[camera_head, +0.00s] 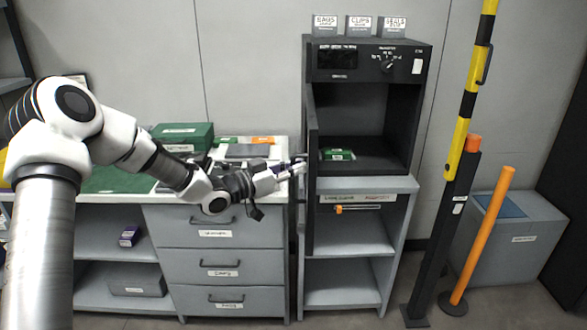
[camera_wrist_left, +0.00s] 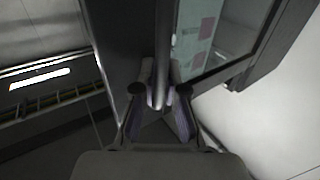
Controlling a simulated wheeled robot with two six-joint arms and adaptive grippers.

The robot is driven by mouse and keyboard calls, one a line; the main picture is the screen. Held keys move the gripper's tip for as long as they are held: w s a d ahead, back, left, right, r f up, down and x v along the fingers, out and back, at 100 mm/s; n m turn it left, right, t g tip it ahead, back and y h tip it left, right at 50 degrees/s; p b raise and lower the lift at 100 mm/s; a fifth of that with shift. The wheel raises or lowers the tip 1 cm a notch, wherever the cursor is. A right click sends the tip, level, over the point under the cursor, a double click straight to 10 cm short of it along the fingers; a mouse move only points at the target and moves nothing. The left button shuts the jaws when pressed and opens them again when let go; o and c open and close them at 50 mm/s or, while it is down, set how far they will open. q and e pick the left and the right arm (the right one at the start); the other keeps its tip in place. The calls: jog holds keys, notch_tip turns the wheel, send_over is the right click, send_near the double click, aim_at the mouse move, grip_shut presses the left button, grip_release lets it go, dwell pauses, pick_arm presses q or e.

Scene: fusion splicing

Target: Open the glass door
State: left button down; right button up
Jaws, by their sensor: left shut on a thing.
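The glass door (camera_head: 311,205) is a dark framed panel at the left side of the black cabinet (camera_head: 424,100). It stands swung out and is seen nearly edge-on in the head view, with the cabinet's interior exposed. In the left wrist view its glass pane (camera_wrist_left: 205,22) and dark frame (camera_wrist_left: 262,45) lie at upper right. My left gripper (camera_head: 297,165) is at the door's outer left side. In the left wrist view the gripper (camera_wrist_left: 161,92) is shut on the door's vertical bar handle (camera_wrist_left: 163,45). My right gripper is not in view.
A small green box (camera_head: 338,154) lies inside the cabinet. A grey drawer unit (camera_head: 222,240) with a white top stands left of the cabinet, and open shelves (camera_head: 342,246) are below it. A yellow-black pole (camera_head: 466,100) and an orange pole (camera_head: 490,235) stand at the right.

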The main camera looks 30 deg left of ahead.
pick_arm(q)
jog(key=c, duration=1.2)
grip_release()
jog(key=shift+s, duration=0.15)
jog(key=v, duration=0.7)
jog(key=shift+s, duration=0.15)
jog(key=shift+a, duration=0.1)
